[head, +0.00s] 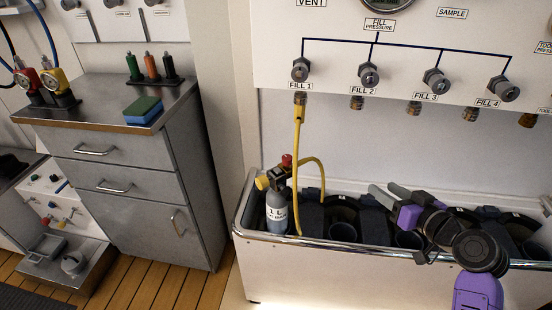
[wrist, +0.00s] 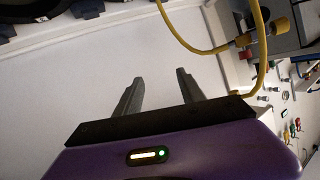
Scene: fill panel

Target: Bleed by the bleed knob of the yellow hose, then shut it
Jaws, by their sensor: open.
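The yellow hose (head: 297,140) hangs from the FILL 1 outlet and loops into a valve fitting on a grey cylinder (head: 277,212) at the left end of the trough. A red knob (head: 287,160) sits on top of the fitting, and a yellow knob (head: 262,183) points left from it. I cannot tell for sure which is the bleed knob. My gripper (head: 383,188) is open and empty over the trough, well right of the cylinder. In the wrist view, my gripper (wrist: 159,76) shows bare fingers, with the yellow hose (wrist: 190,44) beyond them at upper right.
The chrome-rimmed trough (head: 335,243) holds dark, empty-looking round slots. Several fill valves, including the FILL 1 valve (head: 300,70), line the white panel above. A grey cabinet (head: 150,170) stands at left with a blue-green sponge (head: 143,110) on top.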

